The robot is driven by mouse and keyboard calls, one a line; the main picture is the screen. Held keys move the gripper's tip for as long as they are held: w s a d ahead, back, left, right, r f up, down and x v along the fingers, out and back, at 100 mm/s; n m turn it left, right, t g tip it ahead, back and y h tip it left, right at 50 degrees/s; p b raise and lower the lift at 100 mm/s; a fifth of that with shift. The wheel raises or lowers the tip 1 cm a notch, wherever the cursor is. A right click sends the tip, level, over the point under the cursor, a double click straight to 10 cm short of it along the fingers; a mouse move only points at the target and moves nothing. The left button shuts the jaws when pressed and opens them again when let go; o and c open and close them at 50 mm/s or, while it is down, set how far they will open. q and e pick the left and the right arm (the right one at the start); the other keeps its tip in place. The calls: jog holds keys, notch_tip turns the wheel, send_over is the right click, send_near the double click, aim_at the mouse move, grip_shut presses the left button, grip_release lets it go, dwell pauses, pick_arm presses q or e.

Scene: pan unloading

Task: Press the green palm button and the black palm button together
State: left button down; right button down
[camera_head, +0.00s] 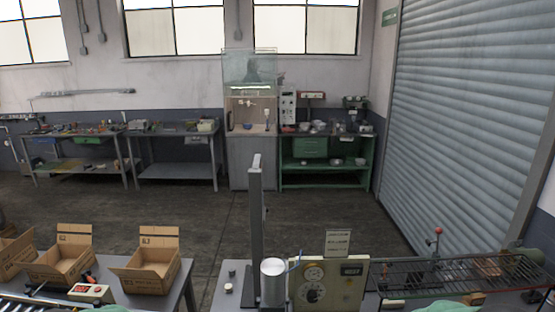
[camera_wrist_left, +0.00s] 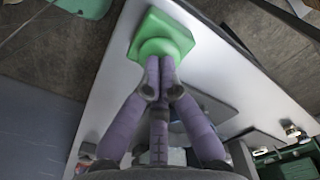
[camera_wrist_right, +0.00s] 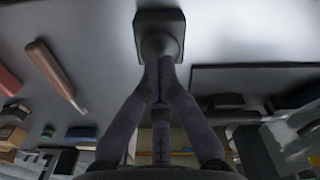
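The green palm button (camera_wrist_left: 162,35) sits on a pale grey surface (camera_wrist_left: 105,95) in the left wrist view, a rounded cap on a squarish base. My left gripper (camera_wrist_left: 160,62) has its purple-grey fingertips together right at the cap's near edge. The black palm button (camera_wrist_right: 160,22) shows at the top of the right wrist view on a grey surface (camera_wrist_right: 100,35). My right gripper (camera_wrist_right: 158,62) has its fingertips together right at that cap. I cannot tell whether either cap is touched or pressed down. Neither gripper can be made out in the head view.
In the right wrist view, a brown-handled tool (camera_wrist_right: 55,75) lies left of the black button and a dark flat panel (camera_wrist_right: 245,78) lies right. In the head view, a beige control box (camera_head: 328,285), cardboard boxes (camera_head: 150,265) and a wire rack (camera_head: 460,272) stand in front; open floor lies beyond.

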jog(key=shift+f, duration=0.95)
jog(key=shift+r, duration=0.3)
dwell(1.0)
pick_arm(q)
jog(key=shift+f, duration=0.5)
pick_arm(e)
jog(key=shift+f, duration=0.5)
dwell(0.5)
pick_arm(q)
jog(key=shift+r, duration=0.1)
pick_arm(e)
jog(key=shift+r, duration=0.1)
pick_arm(q)
jog(key=shift+r, duration=0.2)
pick_arm(e)
jog(key=shift+r, duration=0.2)
pick_arm(q)
jog(key=shift+r, duration=0.2)
pick_arm(e)
jog(key=shift+r, duration=0.2)
dwell(1.6)
